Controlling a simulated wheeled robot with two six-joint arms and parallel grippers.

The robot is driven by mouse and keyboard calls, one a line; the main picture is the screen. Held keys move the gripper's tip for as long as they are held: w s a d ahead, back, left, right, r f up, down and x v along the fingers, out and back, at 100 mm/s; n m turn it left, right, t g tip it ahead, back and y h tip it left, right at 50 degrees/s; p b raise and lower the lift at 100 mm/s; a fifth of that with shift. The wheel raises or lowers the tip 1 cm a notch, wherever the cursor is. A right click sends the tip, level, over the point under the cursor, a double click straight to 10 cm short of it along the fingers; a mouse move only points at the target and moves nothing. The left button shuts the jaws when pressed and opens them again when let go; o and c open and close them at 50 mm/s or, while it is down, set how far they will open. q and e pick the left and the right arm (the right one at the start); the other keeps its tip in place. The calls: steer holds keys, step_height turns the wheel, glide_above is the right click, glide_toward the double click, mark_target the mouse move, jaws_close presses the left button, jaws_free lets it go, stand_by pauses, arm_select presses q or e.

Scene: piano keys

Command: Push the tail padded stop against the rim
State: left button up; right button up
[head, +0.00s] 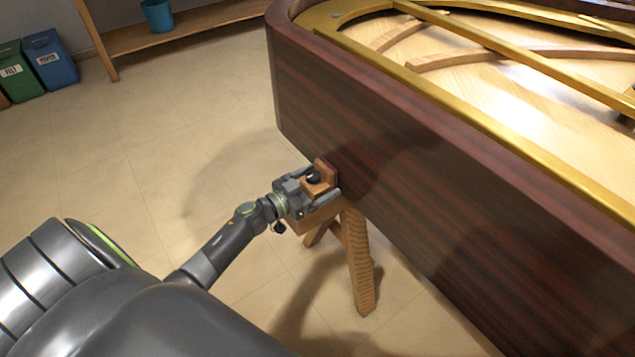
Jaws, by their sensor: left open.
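The tail padded stop (322,182) is a small orange-brown wooden block with a darker upright face, at the middle of the head view. That face is at or very close to the dark reddish-brown rim (430,160); I cannot tell whether they touch. My left gripper (316,192) is open, with its fingers beside the stop, and partly hides it. I cannot tell whether the fingers touch the stop. My right gripper is not in view.
A wooden trestle (361,270) stands under the rim, just below my left gripper. Inside the rim are a gold frame (470,118) and pale wood. A shelf with a blue bucket (157,16) and several bins stand at the back left. The floor at left is clear.

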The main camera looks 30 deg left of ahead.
arm_select(q)
steer(key=shift+s, duration=0.15)
steer(key=v, duration=1.7)
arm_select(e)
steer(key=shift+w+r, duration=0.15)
arm_select(q)
steer(key=shift+a, duration=0.15)
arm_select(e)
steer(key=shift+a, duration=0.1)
